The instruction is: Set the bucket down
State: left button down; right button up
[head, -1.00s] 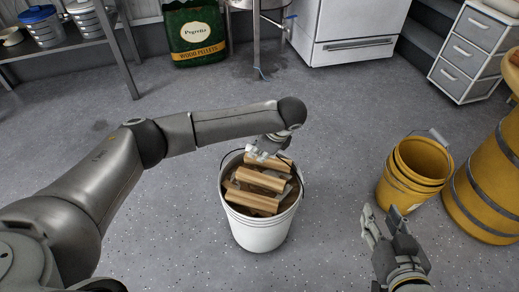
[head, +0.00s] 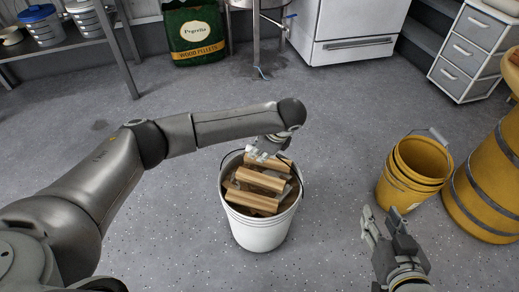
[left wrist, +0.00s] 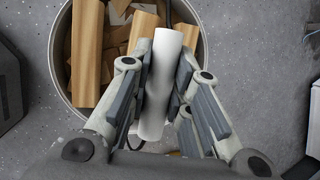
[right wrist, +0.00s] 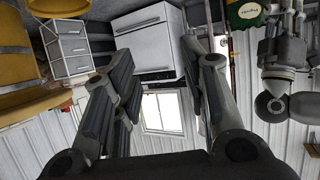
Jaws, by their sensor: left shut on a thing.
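The white bucket (head: 260,232) is upright in the middle of the head view, filled with split wood pieces (head: 258,190). My left gripper (head: 264,152) is over its far side. In the left wrist view the left gripper (left wrist: 165,95) is shut on the bucket's white handle grip (left wrist: 160,75), with the wood and the bucket's rim (left wrist: 59,75) below. The bucket's base is at or close to the floor; I cannot tell whether it touches. My right gripper (head: 388,228) is open and empty, right of the bucket. Its spread fingers also show in the right wrist view (right wrist: 160,90).
Yellow nested buckets (head: 412,175) stand on the floor to the right, beside a large yellow barrel (head: 488,195). A pellet bag (head: 195,35), a white appliance (head: 350,25) and a drawer unit (head: 470,50) stand at the back. The grey floor around the white bucket is clear.

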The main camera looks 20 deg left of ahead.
pick_arm(q)
jog(key=shift+w+f, duration=0.1)
jog(key=shift+w, duration=0.05)
pick_arm(e)
jog(key=shift+f, duration=0.15)
pick_arm(q)
jog(key=shift+f, duration=0.2)
pick_arm(e)
jog(key=shift+s+d+f+g, duration=0.1)
jog(key=shift+s+f+g, duration=0.2)
jog(key=shift+s, duration=0.05)
